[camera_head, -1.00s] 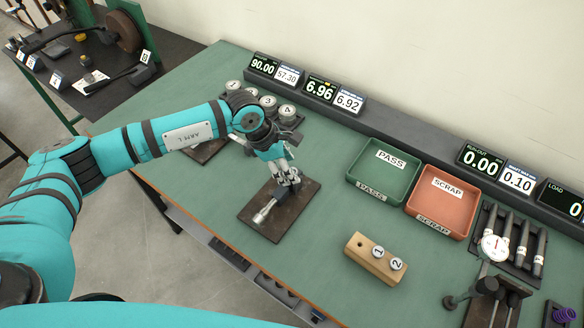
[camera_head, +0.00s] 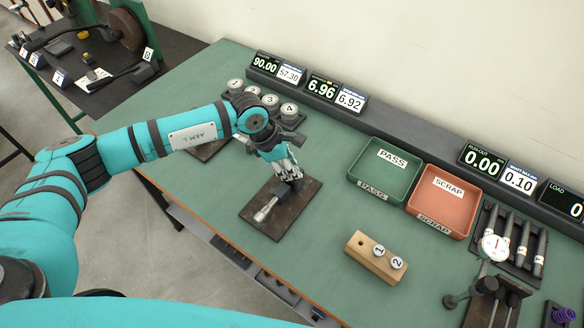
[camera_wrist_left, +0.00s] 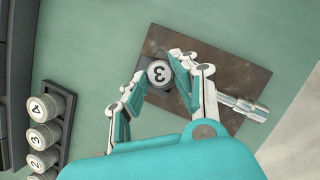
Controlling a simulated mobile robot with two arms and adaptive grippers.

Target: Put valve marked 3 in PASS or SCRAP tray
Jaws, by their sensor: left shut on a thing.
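The valve marked 3 (camera_wrist_left: 160,73) shows its round, pale, numbered end between the fingertips of my left gripper (camera_wrist_left: 166,80) in the left wrist view. The gripper is shut on it, at the dark block on the gauge plate (camera_wrist_left: 225,70). I cannot tell whether the valve still touches that block. In the head view my left gripper (camera_head: 287,175) hangs over the plate (camera_head: 256,213), and its fingers hide the valve. The green PASS tray (camera_head: 362,181) and the orange SCRAP tray (camera_head: 426,211) stand to the right, both empty. My right gripper is not in view.
A rack of numbered round pieces (camera_head: 289,108) stands behind my left forearm. A wooden block (camera_head: 360,257) holds pieces marked 1 and 2. A silver spindle (camera_head: 265,210) sticks out on the plate. Displays line the wall side. Green bench between plate and trays is clear.

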